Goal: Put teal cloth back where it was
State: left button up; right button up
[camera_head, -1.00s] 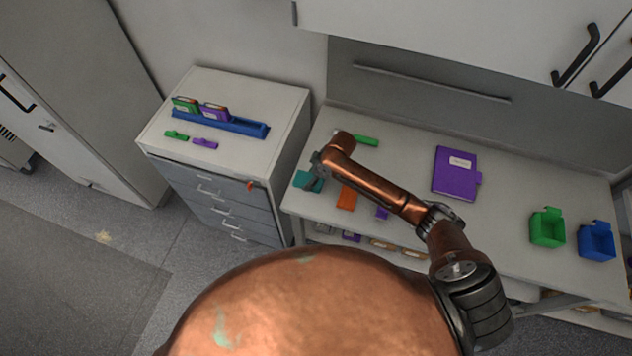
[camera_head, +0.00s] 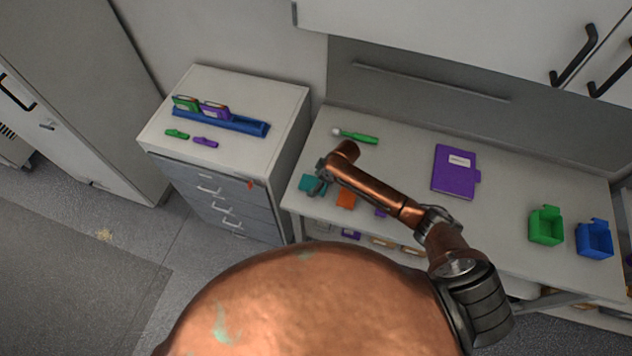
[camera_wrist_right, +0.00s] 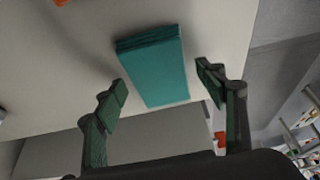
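The teal cloth (camera_head: 307,182) is a folded rectangle at the left end of the workbench (camera_head: 400,165). In the right wrist view the teal cloth (camera_wrist_right: 155,68) appears to lie on the pale worktop, with its folded layers showing along one edge. My right gripper (camera_head: 318,183) is at the cloth and partly covers it in the head view. In the right wrist view the fingers of my right gripper (camera_wrist_right: 163,82) are spread wide, one on each side of the cloth's near end, with visible gaps and nothing held. My left gripper is not in view.
An orange item (camera_head: 346,198) and a small purple item (camera_head: 381,212) lie close to my right arm. A green-handled tool (camera_head: 358,137) lies behind it. A drawer cabinet (camera_head: 285,95) stands left.

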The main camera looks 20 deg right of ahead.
jog(key=shift+r, duration=0.1)
jog(key=b+v, duration=0.1)
jog(key=v, duration=1.1)
jog(key=shift+w+a, duration=0.1)
